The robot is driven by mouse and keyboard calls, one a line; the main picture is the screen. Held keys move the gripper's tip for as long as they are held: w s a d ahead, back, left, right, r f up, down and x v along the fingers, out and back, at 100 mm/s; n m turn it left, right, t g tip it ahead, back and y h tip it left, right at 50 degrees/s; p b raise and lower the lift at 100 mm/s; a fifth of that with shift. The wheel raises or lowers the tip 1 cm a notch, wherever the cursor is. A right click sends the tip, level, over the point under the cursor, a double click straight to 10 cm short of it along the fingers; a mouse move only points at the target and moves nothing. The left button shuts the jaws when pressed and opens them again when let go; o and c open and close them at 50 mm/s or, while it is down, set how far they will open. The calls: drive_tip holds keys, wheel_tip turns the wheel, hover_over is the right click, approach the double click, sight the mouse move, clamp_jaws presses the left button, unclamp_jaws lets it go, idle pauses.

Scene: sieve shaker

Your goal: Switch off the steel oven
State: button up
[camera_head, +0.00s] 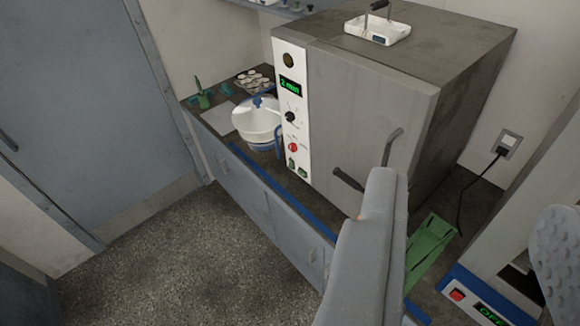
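The steel oven (370,110) is a large grey box on the bench at the upper middle. Its white control panel (286,60) faces left-front, with a lit green display (291,87) that seems to read "2 min". My gripper (472,190) is open and empty. One grey finger stands in front of the oven's lower right, the other, with a dimpled pad, at the right edge. Neither visibly touches the panel. The left finger hides part of the oven door.
A bent metal handle (393,140) and a dark grip stick out from the oven door. A white tray (382,32) lies on top. Floor is clear.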

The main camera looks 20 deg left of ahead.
drive_tip(key=shift+f, duration=0.2)
clamp_jaws()
wheel_tip(320, 180, down, 12)
drive_tip(key=b, duration=1.2)
